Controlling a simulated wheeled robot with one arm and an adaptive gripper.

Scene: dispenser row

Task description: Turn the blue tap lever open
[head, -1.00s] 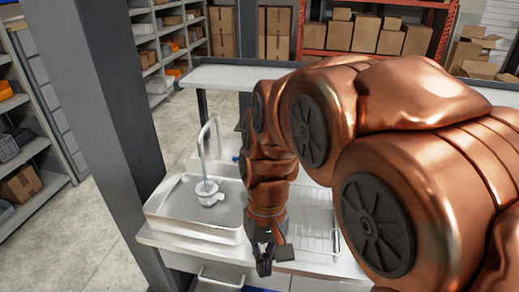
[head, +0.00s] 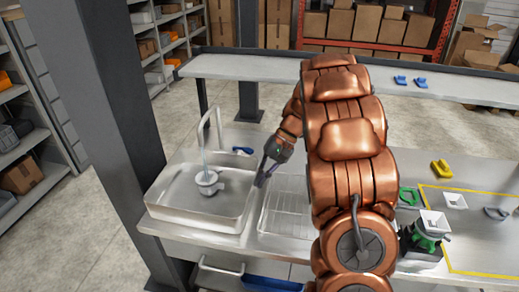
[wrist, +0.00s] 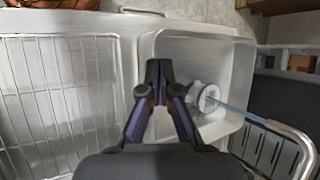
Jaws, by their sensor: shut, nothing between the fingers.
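The tap's blue lever (head: 243,150) shows in the head view behind the basin, right of the curved spout (head: 214,118). I cannot make it out in the wrist view. A thin bluish stream (head: 205,158) runs from the spout into a pale cup (head: 208,184) standing in the metal basin (head: 185,217). The wrist view shows the spout (wrist: 303,145), the stream (wrist: 235,107) and the cup (wrist: 205,98). My gripper (head: 262,180) is shut and empty by the basin's right wall, nearer the front than the lever and apart from it. Its fingertips (wrist: 158,68) meet in the wrist view.
A wire rack (head: 287,210) lies right of the basin. A dark pillar (head: 105,110) rises on the left, and a raised shelf (head: 260,67) runs behind. On the right stand a green-and-black device (head: 424,240) and a yellow piece (head: 441,169).

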